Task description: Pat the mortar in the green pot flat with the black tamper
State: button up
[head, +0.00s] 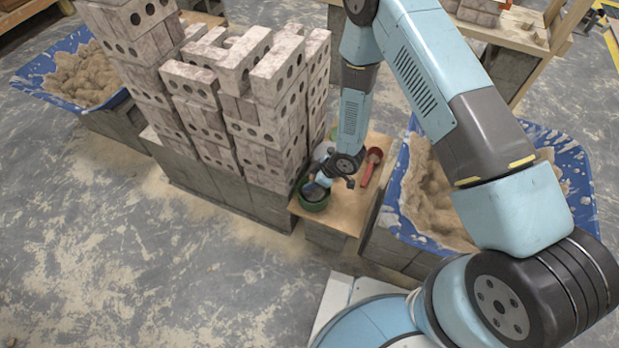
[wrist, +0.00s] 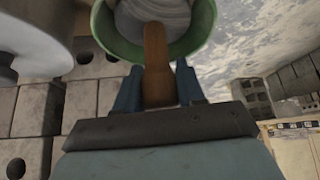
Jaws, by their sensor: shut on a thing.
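The green pot (head: 314,207) stands at the front left corner of a small wooden board, and its rim (wrist: 104,32) also shows at the top of the wrist view. Pale grey mortar (wrist: 137,12) shows inside it in the wrist view. My gripper (head: 322,181) is just above the pot, its fingers (wrist: 157,88) shut on a brown handle (wrist: 155,62) that reaches over the pot's opening. I take this handle to be the black tamper's. The tamper's head is not clear; a dark shape lies inside the pot in the head view, and I cannot tell whether it touches the mortar.
A red scoop (head: 370,166) lies on the wooden board (head: 346,218), right of my gripper. Stacked perforated bricks (head: 262,135) stand close on the left. A blue-lined tub of sandy mortar (head: 425,190) is at the right, another (head: 85,78) at the far left. Floor at front left is clear.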

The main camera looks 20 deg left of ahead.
jog(key=shift+f, duration=0.75)
jog(key=shift+r, duration=0.15)
jog(key=shift+r, duration=0.7)
jog(key=shift+w+a, duration=0.3)
jog(key=shift+a, duration=0.2)
jog(key=shift+f, duration=0.1)
